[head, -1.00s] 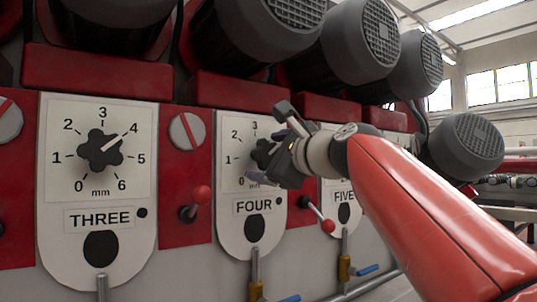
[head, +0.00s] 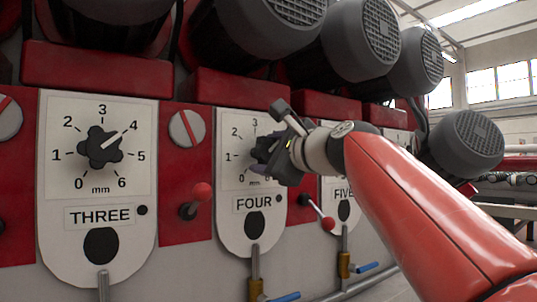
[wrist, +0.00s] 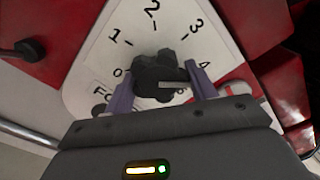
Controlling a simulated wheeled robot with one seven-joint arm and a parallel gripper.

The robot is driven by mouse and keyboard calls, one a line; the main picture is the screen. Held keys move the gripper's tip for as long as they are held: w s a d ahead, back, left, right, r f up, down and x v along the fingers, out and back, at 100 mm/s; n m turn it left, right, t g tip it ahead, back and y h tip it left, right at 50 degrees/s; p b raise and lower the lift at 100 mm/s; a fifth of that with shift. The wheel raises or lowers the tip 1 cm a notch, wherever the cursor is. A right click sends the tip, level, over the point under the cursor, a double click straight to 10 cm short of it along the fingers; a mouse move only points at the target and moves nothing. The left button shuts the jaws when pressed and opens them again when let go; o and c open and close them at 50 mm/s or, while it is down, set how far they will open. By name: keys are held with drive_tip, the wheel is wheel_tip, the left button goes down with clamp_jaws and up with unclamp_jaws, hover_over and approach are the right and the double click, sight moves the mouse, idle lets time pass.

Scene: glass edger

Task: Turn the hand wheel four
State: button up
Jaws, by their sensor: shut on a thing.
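The hand wheel of station four is a dark lobed knob with a light pointer line, on a white dial plate (head: 233,190) marked FOUR. In the wrist view the hand wheel (wrist: 160,72) sits between the two purple fingers of my gripper (wrist: 162,98), which is shut on it. The wheel's pointer line lies toward the 4 in that view. In the head view my gripper (head: 262,165) covers most of the wheel and the right side of its scale. The dial plate also shows in the wrist view (wrist: 97,62).
Dial plate THREE (head: 60,215) with its own knob (head: 100,148) is at left. A red-ball lever (head: 202,192) stands between plates three and four, and another (head: 327,223) right of plate four. Large dark motors (head: 258,30) overhang the dials. Dial plate FIVE (head: 344,190) is partly behind my arm.

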drive_tip(key=n, duration=0.5)
drive_tip(key=shift+b, duration=0.4)
drive_tip(key=n+b, duration=0.1)
drive_tip(key=n, duration=0.4)
drive_tip(key=shift+r, duration=0.1)
drive_tip(key=n+b, duration=0.1)
drive_tip(key=n, duration=0.3)
drive_tip(key=shift+r, duration=0.1)
drive_tip(key=n, duration=0.5)
drive_tip(key=shift+a+b, duration=0.1)
drive_tip(key=shift+b, duration=0.3)
drive_tip(key=shift+n, duration=0.3)
drive_tip(key=o, duration=1)
drive_tip(key=shift+s+r, duration=0.1)
drive_tip(key=shift+r, duration=0.05)
